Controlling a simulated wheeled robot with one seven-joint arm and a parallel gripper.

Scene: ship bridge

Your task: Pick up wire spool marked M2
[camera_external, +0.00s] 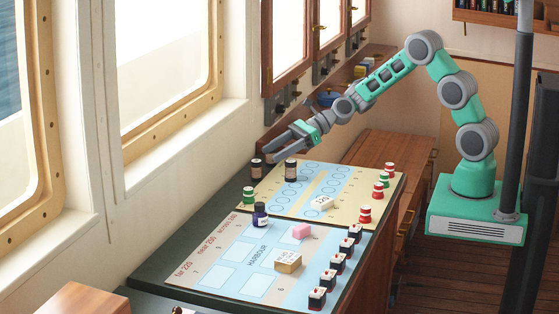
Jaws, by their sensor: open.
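Several small red-and-white and green-and-white spool-like pieces stand on the yellow chart. A red one (365,213) is at its right edge, with another red one (378,191) behind it, then a green one (384,178) and a red one (390,169). A green one (249,196) stands at the left edge. No M2 mark is legible on any piece, so I cannot tell which is the spool. My gripper (273,149) is open and empty, its fingers pointing left above the far left end of the chart, apart from the pieces.
Several black boxes (317,298) line the blue chart's right side. Windows (165,60) border the left.

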